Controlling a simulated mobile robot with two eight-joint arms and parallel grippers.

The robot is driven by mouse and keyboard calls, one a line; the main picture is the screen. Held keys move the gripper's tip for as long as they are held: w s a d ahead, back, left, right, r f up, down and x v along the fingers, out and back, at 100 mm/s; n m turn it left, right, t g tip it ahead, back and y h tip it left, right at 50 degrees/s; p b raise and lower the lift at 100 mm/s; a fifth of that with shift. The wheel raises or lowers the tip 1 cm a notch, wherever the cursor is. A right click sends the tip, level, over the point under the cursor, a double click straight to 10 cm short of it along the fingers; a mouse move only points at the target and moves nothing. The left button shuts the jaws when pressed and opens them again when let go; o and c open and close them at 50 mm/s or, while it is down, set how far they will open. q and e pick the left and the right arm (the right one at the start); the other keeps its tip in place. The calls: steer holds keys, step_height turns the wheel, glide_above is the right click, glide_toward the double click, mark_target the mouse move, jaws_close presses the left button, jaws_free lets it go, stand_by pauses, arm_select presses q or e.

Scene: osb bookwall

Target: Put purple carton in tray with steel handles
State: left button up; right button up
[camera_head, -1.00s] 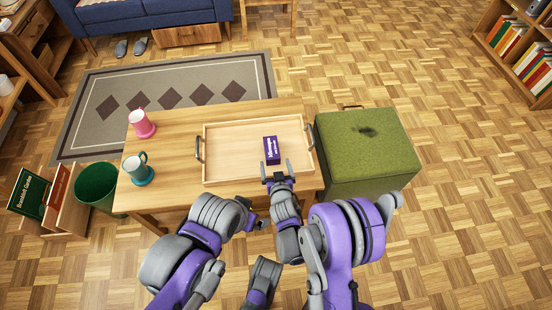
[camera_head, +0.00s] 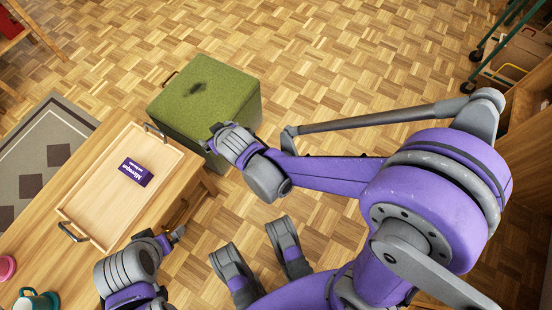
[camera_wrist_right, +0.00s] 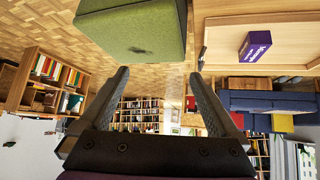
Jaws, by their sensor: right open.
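The purple carton (camera_head: 136,172) lies inside the wooden tray with steel handles (camera_head: 88,196), on its floor, clear of the walls. In the right wrist view the carton (camera_wrist_right: 256,44) shows at the upper right in the tray (camera_wrist_right: 290,57). My right gripper (camera_wrist_right: 158,78) is open and empty; in the head view it is beside the green ottoman, right of the tray and away from the carton. My left gripper (camera_head: 176,235) is by the table's near edge, below the tray; its fingers are too small to judge.
The tray stands on a wooden table (camera_head: 36,252). A green ottoman (camera_head: 204,100) stands just right of it. A pink mug (camera_head: 7,267) and a teal mug (camera_head: 36,300) are at the table's lower left. Open parquet floor lies right of the ottoman.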

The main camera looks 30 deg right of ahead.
steer(key=s+d+r+m+g, duration=0.1)
steer(key=s+d+g, duration=0.1)
steer(key=s+d, duration=0.4)
steer(key=s+d+r+m+g+h, duration=0.1)
steer(key=s+d, duration=0.6)
steer(key=s, duration=0.9)
steer(key=shift+d+r+m+g+h, duration=0.15)
steer(key=shift+r+m+g+h, duration=0.15)
steer(key=shift+r+g, duration=0.25)
